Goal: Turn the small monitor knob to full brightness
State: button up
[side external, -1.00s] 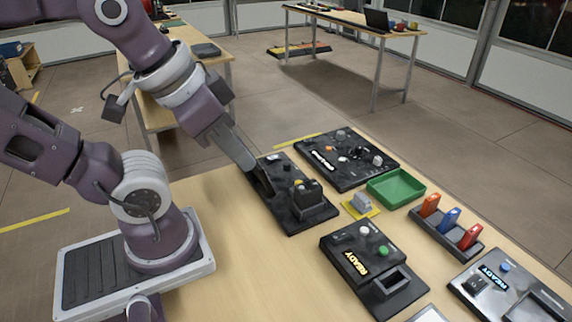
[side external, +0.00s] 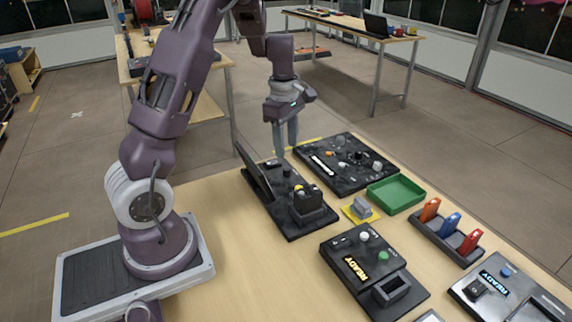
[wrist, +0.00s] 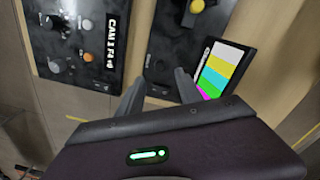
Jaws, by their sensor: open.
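My gripper (side external: 285,148) points down, open and empty, above the back edge of the black monitor panel (side external: 287,222). The small monitor (side external: 255,172) stands tilted at the panel's left; its colour bars show in the wrist view (wrist: 222,70). A small dark knob (side external: 287,170) sits on the panel beside the monitor, below and apart from the fingertips.
Close behind is another black panel (side external: 334,182) with several knobs and an orange button. A dark block with yellow parts (side external: 309,203) stands on the monitor panel. A green tray (side external: 396,193), a grey piece on a yellow base (side external: 360,208) and a READY box (side external: 357,268) lie right.

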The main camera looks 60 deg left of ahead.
aim_at(286, 168)
jog(key=f, duration=0.7)
jog(key=shift+w+a+f, duration=0.1)
jog(key=shift+a+f, duration=0.2)
jog(key=shift+a, duration=0.05)
grip_shut()
